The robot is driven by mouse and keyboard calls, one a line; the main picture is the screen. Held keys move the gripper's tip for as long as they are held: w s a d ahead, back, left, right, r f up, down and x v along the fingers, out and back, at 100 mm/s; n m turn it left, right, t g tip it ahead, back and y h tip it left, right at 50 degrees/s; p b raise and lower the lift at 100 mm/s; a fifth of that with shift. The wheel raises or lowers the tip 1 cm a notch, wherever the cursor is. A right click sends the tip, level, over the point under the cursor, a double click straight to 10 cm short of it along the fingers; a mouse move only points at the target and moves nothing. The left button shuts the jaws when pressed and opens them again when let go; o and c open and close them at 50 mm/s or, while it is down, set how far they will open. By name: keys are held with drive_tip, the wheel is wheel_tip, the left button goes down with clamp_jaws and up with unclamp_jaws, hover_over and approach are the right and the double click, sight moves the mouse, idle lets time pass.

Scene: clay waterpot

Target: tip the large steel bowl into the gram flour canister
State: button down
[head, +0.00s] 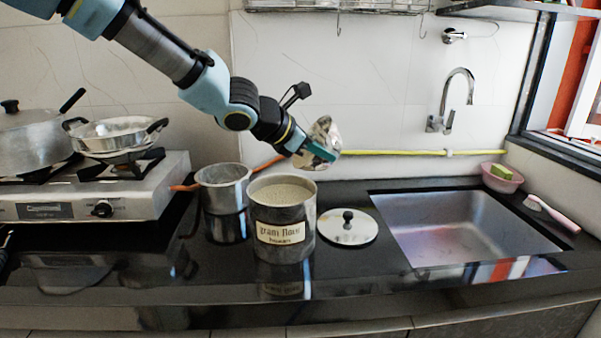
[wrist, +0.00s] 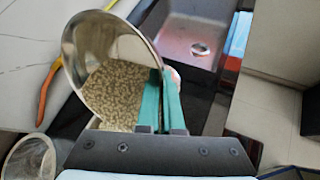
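My gripper (head: 320,152) is shut on the rim of the large steel bowl (head: 326,130), above and slightly right of the canister. The bowl is tilted steeply on its side. In the wrist view the bowl (wrist: 88,38) lies left of my teal fingers (wrist: 162,78), with beige grainy material (wrist: 115,95) inside it. The gram flour canister (head: 284,232) stands upright and open on the counter, with beige contents (head: 282,193) near its top. Bowl and canister are apart. I cannot make out the canister in the wrist view, nor any falling stream.
The lid (head: 347,228) lies right of the canister. A steel pot (head: 223,192) stands close on its left. The stove (head: 130,200) with cookware is further left. The sink (head: 450,235) and a pink bowl (head: 502,178) are right. A yellow hose (head: 400,153) runs along the wall.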

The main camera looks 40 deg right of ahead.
sight(312, 161)
drive_tip(key=shift+w+a+h+b, duration=0.15)
drive_tip(key=shift+h+b, duration=0.15)
drive_tip(key=shift+b, duration=0.6)
drive_tip(key=shift+a+r+g+h+b, duration=0.15)
drive_tip(key=shift+r+g+h+b, duration=0.2)
drive_tip(key=shift+b, duration=0.15)
drive_tip(key=shift+w+a+n+b, duration=0.15)
drive_tip(key=shift+n+b, duration=0.15)
drive_tip(key=shift+b, duration=0.5)
drive_tip(key=shift+w+a+r+h+b, duration=0.15)
drive_tip(key=shift+r+h+b, duration=0.15)
drive_tip(key=shift+h+b, duration=0.4)
drive_tip(key=shift+w+a+g+b, duration=0.1)
drive_tip(key=shift+a+g+b, duration=0.2)
drive_tip(key=shift+b, duration=0.9)
drive_tip(key=shift+w+r+n+h+b, duration=0.1)
drive_tip(key=shift+r+n+h+b, duration=0.2)
drive_tip(key=shift+h+b, duration=0.1)
drive_tip(key=shift+w+a+f+h+b, duration=0.15)
drive_tip(key=shift+h+b, duration=0.1)
drive_tip(key=shift+b, duration=0.45)
drive_tip(key=shift+a+r+g+h+b, duration=0.2)
drive_tip(key=shift+r+g+h+b, duration=0.15)
drive_tip(key=shift+b, duration=0.4)
drive_tip(key=shift+w+a+f+n+h+b, duration=0.2)
drive_tip(key=shift+n+h+b, duration=0.15)
drive_tip(key=shift+b, duration=0.35)
